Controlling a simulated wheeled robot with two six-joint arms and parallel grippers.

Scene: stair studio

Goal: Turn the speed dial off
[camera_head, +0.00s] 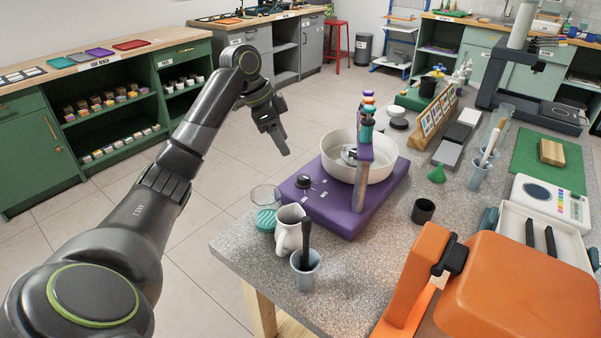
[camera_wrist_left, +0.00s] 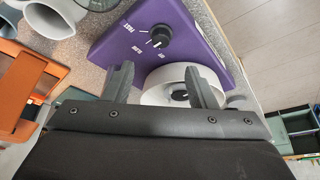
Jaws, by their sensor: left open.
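The speed dial (camera_head: 304,181) is a black round knob on the top of a purple wheel base (camera_head: 328,212), near its left corner. In the left wrist view the dial (camera_wrist_left: 158,37) has the labels FAST, SLOW and OFF around it. A small white mark shows on the knob, but I cannot tell surely which label it points to. My left gripper (camera_head: 279,140) is above and beyond the base's left side in the head view, apart from the dial. In the wrist view its two fingers (camera_wrist_left: 163,78) are spread and empty. My right gripper is not in view.
A white round basin (camera_head: 355,165) sits on the base behind the dial. A glass jar (camera_head: 266,205), white pitcher (camera_head: 288,228) and grey cup (camera_head: 305,270) stand near the base's front left. An orange machine (camera_head: 510,290) fills the front right. The floor left of the table is clear.

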